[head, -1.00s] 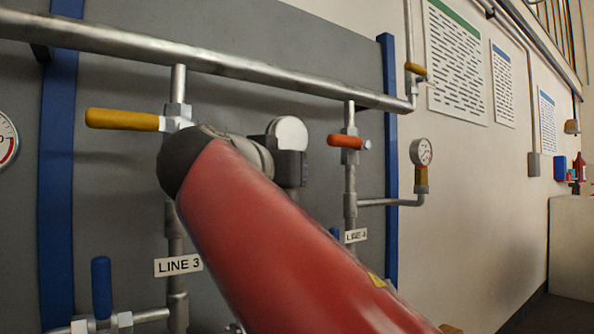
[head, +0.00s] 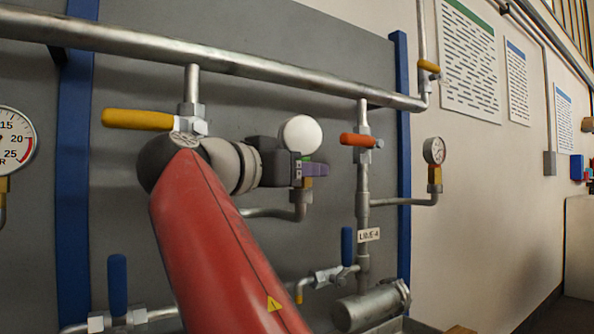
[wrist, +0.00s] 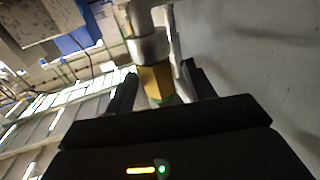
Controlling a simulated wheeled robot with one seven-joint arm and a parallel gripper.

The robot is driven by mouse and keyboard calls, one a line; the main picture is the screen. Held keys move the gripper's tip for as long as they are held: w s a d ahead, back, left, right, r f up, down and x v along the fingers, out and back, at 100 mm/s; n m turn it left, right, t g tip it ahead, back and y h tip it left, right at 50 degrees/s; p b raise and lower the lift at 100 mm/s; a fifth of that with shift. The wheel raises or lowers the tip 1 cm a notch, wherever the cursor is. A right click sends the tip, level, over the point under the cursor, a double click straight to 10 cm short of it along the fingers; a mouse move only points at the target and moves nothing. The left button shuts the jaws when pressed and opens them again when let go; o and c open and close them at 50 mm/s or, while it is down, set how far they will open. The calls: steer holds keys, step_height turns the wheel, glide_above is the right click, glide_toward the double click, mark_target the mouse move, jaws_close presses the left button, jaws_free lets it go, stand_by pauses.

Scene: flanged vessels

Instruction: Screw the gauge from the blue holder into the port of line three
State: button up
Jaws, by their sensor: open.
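The gauge (head: 300,134) shows a plain white round disc in the head view, upright just above my gripper (head: 313,169). A brass hex fitting (head: 307,183) sits under the gripper, in line with the end of a grey elbow pipe (head: 300,205), which comes from behind my arm. In the wrist view the brass fitting (wrist: 155,82) meets the grey pipe end (wrist: 148,46), with a green ring at its near end. My gripper's dark fingers (wrist: 160,88) stand apart on either side of it. How far the thread is in cannot be told. The blue holder is not in view.
A gauge (head: 434,151) on a side pipe stands right, by the LINE 4 label (head: 369,235). Another large gauge (head: 14,138) is at the left edge. Yellow (head: 138,119) and orange (head: 356,140) valve handles stick out nearby. A long pipe (head: 240,62) crosses above.

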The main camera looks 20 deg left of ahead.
steer(key=v, duration=0.8)
steer(key=shift+w+d, duration=0.1)
